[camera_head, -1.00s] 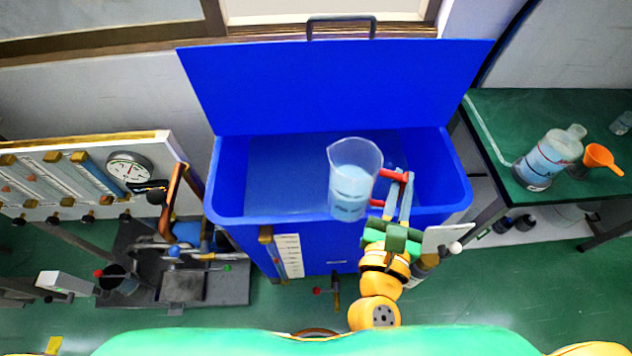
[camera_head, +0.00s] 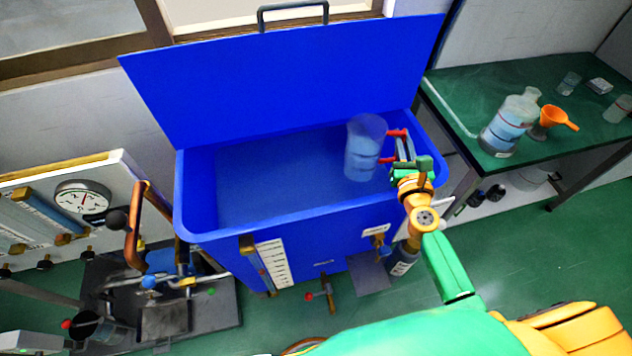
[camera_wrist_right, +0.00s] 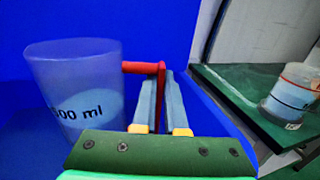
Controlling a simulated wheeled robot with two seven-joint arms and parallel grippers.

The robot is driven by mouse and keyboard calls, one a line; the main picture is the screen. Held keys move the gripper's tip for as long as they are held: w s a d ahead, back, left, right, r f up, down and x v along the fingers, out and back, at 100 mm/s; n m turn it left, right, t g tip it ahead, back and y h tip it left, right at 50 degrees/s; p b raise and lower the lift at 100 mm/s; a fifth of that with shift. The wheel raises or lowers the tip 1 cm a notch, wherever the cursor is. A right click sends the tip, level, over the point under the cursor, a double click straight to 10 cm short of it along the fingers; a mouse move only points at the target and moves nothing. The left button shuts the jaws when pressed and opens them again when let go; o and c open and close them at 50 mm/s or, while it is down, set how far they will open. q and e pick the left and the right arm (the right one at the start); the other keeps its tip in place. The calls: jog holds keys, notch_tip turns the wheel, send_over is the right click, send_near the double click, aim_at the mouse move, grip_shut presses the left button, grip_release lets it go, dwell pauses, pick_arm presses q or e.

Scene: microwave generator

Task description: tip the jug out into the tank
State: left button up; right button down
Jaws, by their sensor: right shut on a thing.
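The clear jug (camera_head: 364,148) with blue liquid in it is held over the right part of the blue tank (camera_head: 190,215), whose lid (camera_head: 285,75) stands open. The jug looks upright or nearly so. In the right wrist view the jug (camera_wrist_right: 78,90) shows a "ml" marking and its liquid at the left. My right gripper (camera_head: 400,148) is shut on the jug's red handle (camera_wrist_right: 145,68), to the right of the jug. The tank's inside looks blue; I cannot tell its liquid level. My left gripper is not in view.
A green table (camera_head: 465,95) at the right bears a large bottle of blue liquid (camera_head: 510,122), an orange funnel (camera_head: 557,118) and small glassware. A gauge panel (camera_head: 82,198) and pipework stand at the left. A valve (camera_head: 322,292) projects from the tank's front.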

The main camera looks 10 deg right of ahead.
jog(key=shift+w+d+f, duration=0.1)
jog(key=shift+w+d, duration=0.05)
jog(key=shift+d, duration=0.2)
jog(key=shift+a, duration=0.1)
